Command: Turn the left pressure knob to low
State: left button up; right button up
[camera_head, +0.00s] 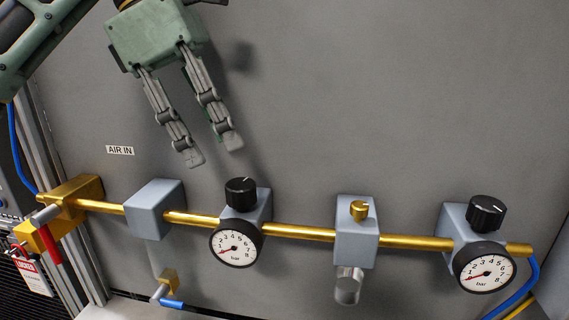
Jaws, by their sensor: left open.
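The left pressure knob (241,192) is a black ribbed cap on top of a grey-blue regulator block (262,207). Below it, a round gauge (237,248) marked in bar has its red needle at the low end, near 1. My left gripper (214,151) comes in from the top left, with two jointed fingers pointing down. It is open and empty, above and slightly left of the knob, apart from it. A second black knob (486,211) with a similar gauge (484,273) is at the far right. My right gripper is not in view.
A brass pipe (300,232) runs across the grey panel. A grey-blue block (154,209) and a brass-capped block (356,235) sit on it. At left are a yellow valve (38,240) with a red handle and a "locked" tag (33,275). The panel's middle is clear.

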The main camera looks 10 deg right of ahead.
aim_at(236, 182)
pick_arm(q)
jog(key=f, duration=0.4)
jog(key=shift+s+d, duration=0.25)
jog(key=shift+s, duration=0.1)
jog(key=shift+w+d+f, duration=0.15)
jog(key=shift+d+f, duration=0.55)
jog(key=shift+f, duration=0.35)
jog(key=shift+d+f, duration=0.25)
jog(key=shift+f, duration=0.2)
jog(key=c, duration=0.4)
jog(key=shift+s, duration=0.2)
jog(key=c, duration=0.4)
jog(key=shift+c, duration=0.9)
jog(key=shift+n, duration=0.3)
jog(key=shift+a+n+t+b, duration=0.1)
jog(key=shift+n+t+b, duration=0.3)
jog(key=shift+n+b, duration=0.35)
jog(key=shift+n, duration=0.55)
jog(key=shift+r, duration=0.2)
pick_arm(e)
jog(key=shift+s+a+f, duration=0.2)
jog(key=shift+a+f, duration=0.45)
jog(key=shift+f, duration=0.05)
